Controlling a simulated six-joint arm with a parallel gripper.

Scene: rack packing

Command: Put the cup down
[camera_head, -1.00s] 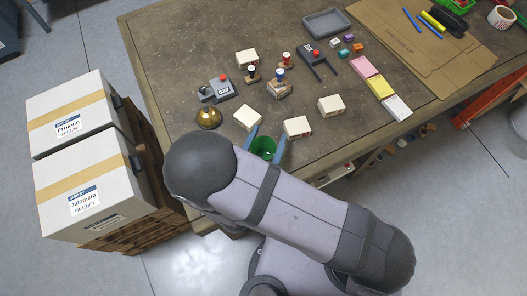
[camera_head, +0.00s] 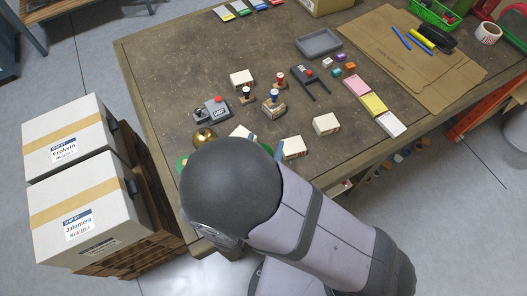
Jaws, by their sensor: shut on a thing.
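My gripper (camera_head: 279,153) is mostly hidden behind my arm; only a bit of a blue finger shows beside the arm's rounded joint, near the front edge of the table. It is shut on the green cup (camera_head: 267,149), of which only a small green sliver shows. Whether the cup touches the table cannot be seen. Another green edge (camera_head: 183,163) shows at the left of my arm; what it belongs to is hidden.
A brass bell (camera_head: 205,139), a grey device with a red button (camera_head: 213,108), stamps (camera_head: 273,103) and several white boxes (camera_head: 326,124) stand close by on the brown table (camera_head: 190,60). A grey tray (camera_head: 319,42) is farther back. Cartons (camera_head: 75,215) stand left.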

